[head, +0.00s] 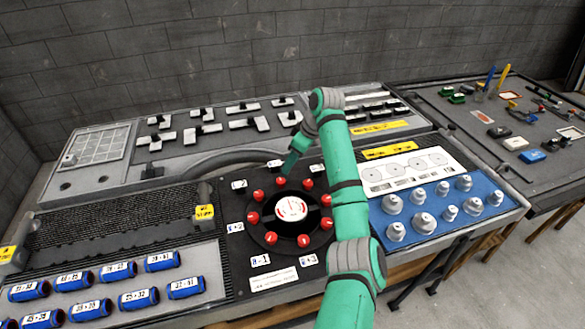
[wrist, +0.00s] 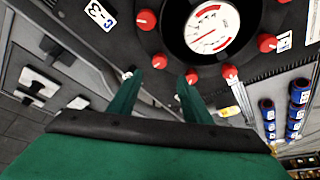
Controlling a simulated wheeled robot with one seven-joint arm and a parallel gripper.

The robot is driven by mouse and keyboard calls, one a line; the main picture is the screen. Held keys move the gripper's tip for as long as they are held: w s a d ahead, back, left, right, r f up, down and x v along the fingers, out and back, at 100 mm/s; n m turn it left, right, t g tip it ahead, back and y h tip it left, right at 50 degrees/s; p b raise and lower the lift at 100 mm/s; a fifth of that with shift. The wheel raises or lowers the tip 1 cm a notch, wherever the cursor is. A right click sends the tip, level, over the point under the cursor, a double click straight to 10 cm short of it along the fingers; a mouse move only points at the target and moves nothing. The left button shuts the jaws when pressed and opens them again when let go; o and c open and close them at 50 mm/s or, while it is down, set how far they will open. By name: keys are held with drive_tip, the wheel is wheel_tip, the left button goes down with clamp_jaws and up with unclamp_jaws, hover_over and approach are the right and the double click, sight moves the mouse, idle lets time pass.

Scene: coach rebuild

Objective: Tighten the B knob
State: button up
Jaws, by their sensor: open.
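Several red knobs ring a white gauge (head: 291,209) on a dark round plate. Labels around the plate include one that seems to read B-1 (head: 260,261) and another like B-3 (head: 308,260). I cannot tell which knob is B. My gripper (head: 287,166) is over the far side of the ring. In the wrist view, my gripper (wrist: 158,78) is open with nothing between its fingers. One red knob (wrist: 192,76) shows close to the right fingertip; contact cannot be told. Another red knob (wrist: 147,19) lies beyond the left finger. My arm covers part of the ring's right side.
Blue labelled cylinders (head: 118,271) lie front left. Grey knobbed weights (head: 424,222) stand on a blue mat at right. Black and white blocks (head: 248,123) sit on the back panel. A yellow tag (head: 204,212) stands left of the ring. A tool table (head: 470,110) is far right.

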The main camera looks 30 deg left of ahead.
sight(281, 180)
drive_tip(key=x, duration=0.9)
drive_tip(key=shift+f, duration=0.2)
drive_tip(key=shift+a+f, duration=0.3)
drive_tip(key=shift+f, duration=0.3)
drive_tip(key=shift+c, duration=0.7)
drive_tip(key=c, duration=0.9)
